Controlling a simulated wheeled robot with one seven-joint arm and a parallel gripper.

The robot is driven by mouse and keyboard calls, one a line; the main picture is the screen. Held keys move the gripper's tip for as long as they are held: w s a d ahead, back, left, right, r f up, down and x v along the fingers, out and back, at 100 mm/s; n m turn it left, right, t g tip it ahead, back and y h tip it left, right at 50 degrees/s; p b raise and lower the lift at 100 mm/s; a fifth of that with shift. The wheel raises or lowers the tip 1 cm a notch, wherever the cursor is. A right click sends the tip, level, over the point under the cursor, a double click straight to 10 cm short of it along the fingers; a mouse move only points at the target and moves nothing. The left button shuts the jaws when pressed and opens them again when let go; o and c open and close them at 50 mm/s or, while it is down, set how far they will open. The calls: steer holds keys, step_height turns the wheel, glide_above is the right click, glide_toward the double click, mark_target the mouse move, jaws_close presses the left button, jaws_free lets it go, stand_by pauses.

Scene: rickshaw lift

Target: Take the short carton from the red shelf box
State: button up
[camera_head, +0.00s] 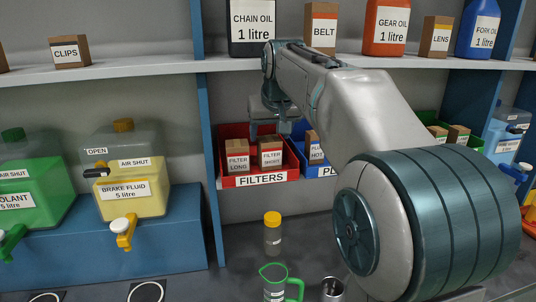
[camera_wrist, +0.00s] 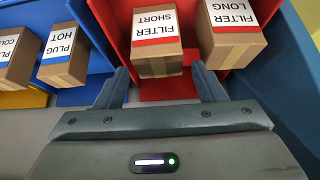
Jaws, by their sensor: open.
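In the wrist view this carton (camera_wrist: 158,66) lies just beyond my fingertips, upside down in the picture. The long carton (camera_head: 238,161), labelled FILTER LONG, stands beside it, and also shows in the wrist view (camera_wrist: 230,50). My gripper (camera_wrist: 163,80) is open, its fingers spread to either side of the short carton's near end. I cannot tell whether they touch it.
A blue box (camera_head: 321,170) with plug cartons adjoins the red box; it shows in the wrist view (camera_wrist: 98,60). A blue upright (camera_head: 209,150) stands left of the red box. The upper shelf (camera_head: 130,69) runs above. A yellow-capped bottle (camera_head: 272,235) and green-rimmed jug (camera_head: 275,283) stand below.

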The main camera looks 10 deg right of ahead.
mark_target(270, 139)
steer(key=p+x, duration=0.1)
steer(key=x, duration=0.5)
steer(key=shift+f, duration=0.15)
steer(key=shift+s, duration=0.1)
steer(key=c, duration=0.9)
